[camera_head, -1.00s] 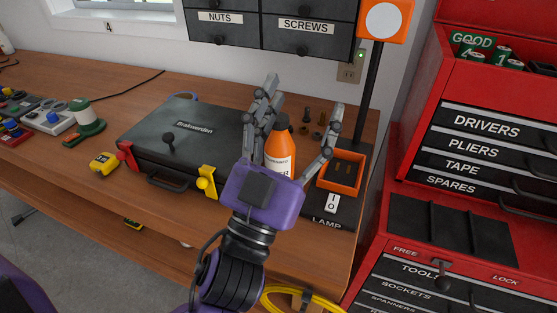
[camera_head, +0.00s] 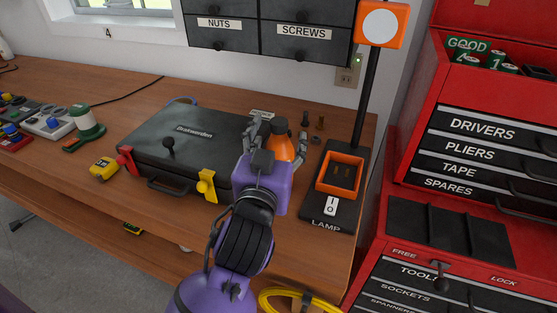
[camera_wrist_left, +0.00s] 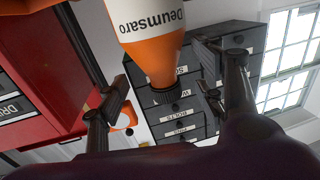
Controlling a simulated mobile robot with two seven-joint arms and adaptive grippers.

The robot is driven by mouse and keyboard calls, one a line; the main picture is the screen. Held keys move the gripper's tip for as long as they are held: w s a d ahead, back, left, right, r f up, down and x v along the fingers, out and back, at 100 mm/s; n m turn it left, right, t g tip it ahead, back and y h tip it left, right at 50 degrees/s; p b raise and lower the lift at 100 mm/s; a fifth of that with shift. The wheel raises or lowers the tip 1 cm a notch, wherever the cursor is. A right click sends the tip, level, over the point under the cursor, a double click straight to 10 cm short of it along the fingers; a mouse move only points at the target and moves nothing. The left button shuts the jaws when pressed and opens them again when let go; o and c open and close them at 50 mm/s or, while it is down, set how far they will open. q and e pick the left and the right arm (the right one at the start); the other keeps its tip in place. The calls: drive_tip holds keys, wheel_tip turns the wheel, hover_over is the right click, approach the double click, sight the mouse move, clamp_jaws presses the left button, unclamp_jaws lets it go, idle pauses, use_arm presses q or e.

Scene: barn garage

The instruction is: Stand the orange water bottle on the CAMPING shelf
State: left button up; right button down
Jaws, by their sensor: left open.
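The orange water bottle (camera_head: 281,140) has a dark cap and stands on the wooden workbench, between the dark case and the lamp base. My left gripper (camera_head: 278,138) is open, with one finger on each side of the bottle. In the left wrist view the bottle (camera_wrist_left: 155,50) shows its orange shoulder, white label and dark cap between the two spread fingers (camera_wrist_left: 170,95). I cannot tell whether either finger touches it. Its lower part is hidden behind my purple wrist in the head view. The CAMPING shelf and my right gripper are not in view.
A dark case (camera_head: 180,148) lies close left of the bottle. The lamp base (camera_head: 330,210) with an orange tray (camera_head: 340,187) stands close right. Small bolts (camera_head: 312,122) stand behind. A red tool cabinet (camera_head: 480,150) is at the right.

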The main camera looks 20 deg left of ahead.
use_arm(q)
drive_tip(key=shift+w+a, duration=0.15)
drive_tip(key=shift+w, duration=0.95)
drive_tip(key=shift+s, duration=0.1)
drive_tip(key=shift+f, duration=0.1)
clamp_jaws()
